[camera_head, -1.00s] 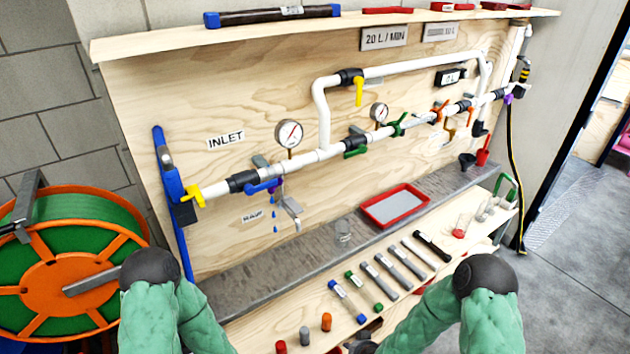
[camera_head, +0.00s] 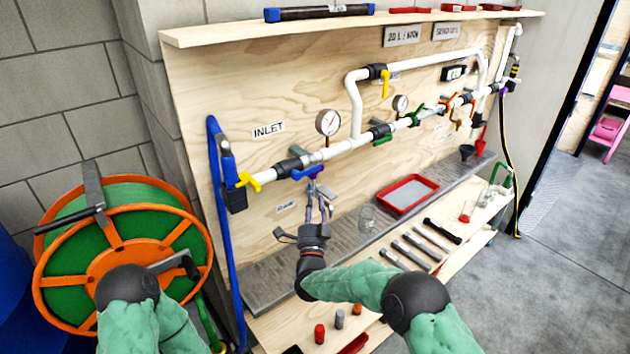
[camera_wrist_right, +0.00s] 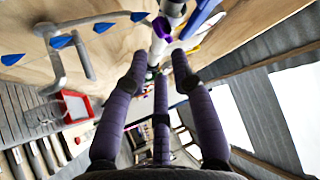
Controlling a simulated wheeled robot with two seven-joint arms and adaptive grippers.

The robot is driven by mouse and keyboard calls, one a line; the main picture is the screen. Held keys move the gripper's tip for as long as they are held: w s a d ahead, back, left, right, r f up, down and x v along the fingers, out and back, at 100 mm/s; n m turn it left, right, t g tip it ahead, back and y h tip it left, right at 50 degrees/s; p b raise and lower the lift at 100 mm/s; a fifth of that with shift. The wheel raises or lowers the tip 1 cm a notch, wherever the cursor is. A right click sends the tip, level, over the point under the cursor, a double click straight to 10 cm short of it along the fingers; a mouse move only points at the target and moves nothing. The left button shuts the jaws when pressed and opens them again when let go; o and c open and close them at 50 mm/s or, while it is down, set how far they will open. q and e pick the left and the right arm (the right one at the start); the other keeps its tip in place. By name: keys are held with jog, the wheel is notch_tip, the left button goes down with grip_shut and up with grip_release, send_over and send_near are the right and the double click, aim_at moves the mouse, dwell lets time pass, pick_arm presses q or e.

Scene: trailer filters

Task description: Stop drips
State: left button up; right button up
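The valve with a blue lever (camera_head: 308,172) sits on the white pipe below the inlet gauge. The lever also shows at the top of the right wrist view (camera_wrist_right: 203,14). In the head view my gripper covers most of this spot. My right gripper (camera_head: 316,188) points up just below the blue lever. Its purple fingers (camera_wrist_right: 160,62) are apart with nothing between them, short of the outlet. My left gripper is out of the head view.
A yellow valve lever (camera_head: 249,181) is left of the blue one. A hose reel (camera_head: 125,250) stands left.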

jog(key=b+x, duration=0.2)
jog(key=x, duration=0.6)
jog(key=shift+w, duration=0.3)
grip_shut()
